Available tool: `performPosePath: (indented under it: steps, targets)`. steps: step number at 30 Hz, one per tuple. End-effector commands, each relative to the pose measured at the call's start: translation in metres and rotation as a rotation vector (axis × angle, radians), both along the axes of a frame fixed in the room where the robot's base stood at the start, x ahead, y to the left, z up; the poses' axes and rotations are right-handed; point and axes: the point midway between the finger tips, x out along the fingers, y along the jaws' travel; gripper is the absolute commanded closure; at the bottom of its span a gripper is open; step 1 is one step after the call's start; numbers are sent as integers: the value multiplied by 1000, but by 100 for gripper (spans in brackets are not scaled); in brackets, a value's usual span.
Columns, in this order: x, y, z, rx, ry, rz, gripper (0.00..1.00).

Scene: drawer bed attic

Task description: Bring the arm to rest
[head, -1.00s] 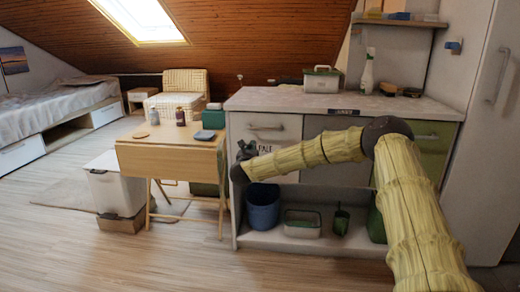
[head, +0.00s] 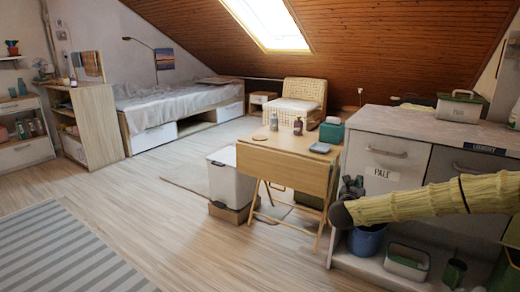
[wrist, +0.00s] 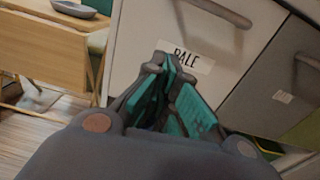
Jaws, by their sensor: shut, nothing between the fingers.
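My gripper (head: 350,186) is at the end of my yellow-sleeved arm, in front of the pale cabinet drawer (head: 386,157) labelled PALE. In the wrist view my gripper (wrist: 168,68) has teal finger pads drawn together, with nothing held. It points toward the drawer front, just below the label (wrist: 188,60); whether it touches cannot be told. The drawer handle (wrist: 219,13) is above it to the right. Both drawers in view look closed.
A folding wooden table (head: 288,160) with bottles, a teal box and a grey dish stands left of the cabinet. A white bin (head: 231,176) stands beside it. A blue bucket (head: 366,240) is on the cabinet's low shelf. The floor at left is open, with a striped rug (head: 62,255).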

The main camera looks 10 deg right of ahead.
Motion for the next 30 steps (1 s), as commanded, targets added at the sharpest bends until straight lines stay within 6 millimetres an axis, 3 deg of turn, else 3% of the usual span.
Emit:
performPosePath:
  steps: [8, 14, 18, 23, 30]
  targets:
    - [-19, 101, -93, -283, 327, 254, 100]
    - [-60, 175, -173, -556, 582, 489, 100]
    - [-102, 218, -229, -760, 743, 666, 100]
    - [-162, 256, -287, -1006, 904, 882, 100]
    - [-273, 290, -363, -1396, 1087, 1247, 100]
